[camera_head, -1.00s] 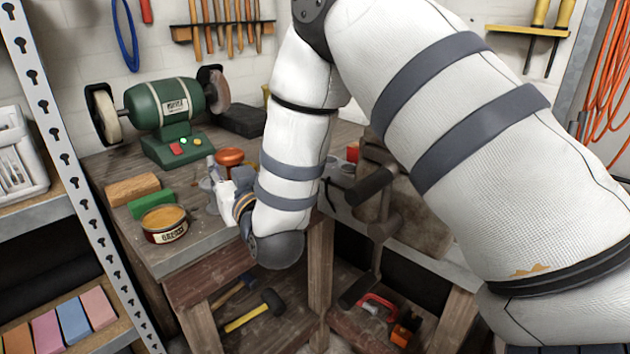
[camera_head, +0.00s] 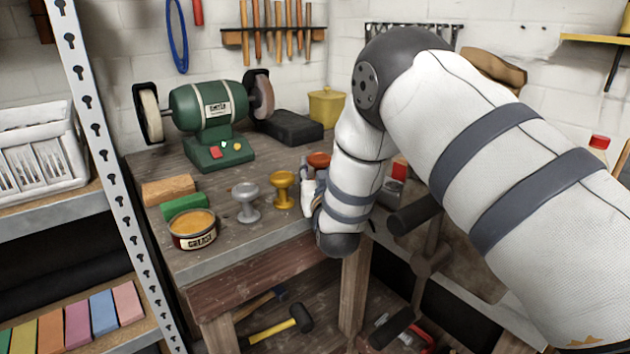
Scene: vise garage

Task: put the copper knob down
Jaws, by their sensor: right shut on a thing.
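The copper knob (camera_head: 318,160) is at the front right of the workbench, and only its reddish-orange top shows. My right gripper (camera_head: 309,182) is shut on it, just below that top. My forearm and the gripper hide the knob's lower part, so I cannot tell whether it touches the bench. A gold knob (camera_head: 284,188) stands upright just left of the gripper. A silver knob (camera_head: 245,201) stands upright further left. My left gripper is not in view.
A green bench grinder (camera_head: 212,108), a black block (camera_head: 288,128) and a yellow container (camera_head: 327,106) stand behind. A dark vise handle (camera_head: 415,215) is right of my wrist.

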